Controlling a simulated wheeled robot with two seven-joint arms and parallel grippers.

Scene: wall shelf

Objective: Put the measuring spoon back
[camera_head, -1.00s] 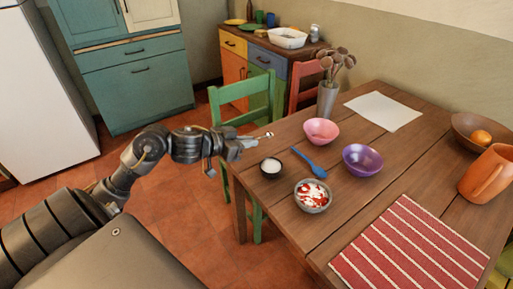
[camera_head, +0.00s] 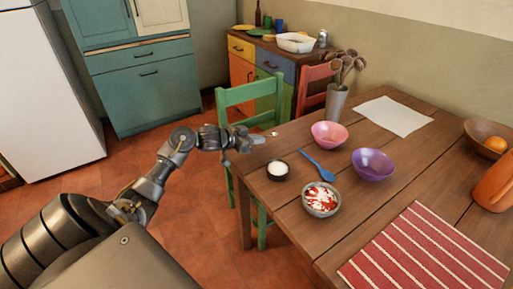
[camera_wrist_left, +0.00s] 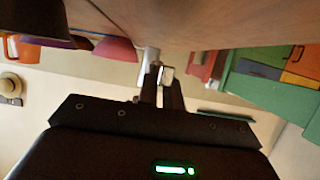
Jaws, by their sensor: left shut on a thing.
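My left gripper (camera_head: 256,138) is shut on a small pale thing at its tip, seemingly the measuring spoon (camera_head: 274,133), near the table's left edge. In the left wrist view a small shiny piece (camera_wrist_left: 166,74) shows between the fingertips (camera_wrist_left: 160,88); its full shape is hidden. A small dark bowl of white powder (camera_head: 277,170) stands on the table just in front of the gripper. A blue spoon (camera_head: 321,166) lies between a pink bowl (camera_head: 329,134) and a bowl with red and white contents (camera_head: 321,199). My right gripper is out of view.
The wooden table (camera_head: 290,222) also holds a purple bowl (camera_head: 373,164), a vase (camera_head: 337,102), white paper (camera_head: 394,116), a striped mat (camera_head: 425,255) and an orange jug (camera_head: 496,187). A green chair (camera_head: 248,96) stands close behind the arm.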

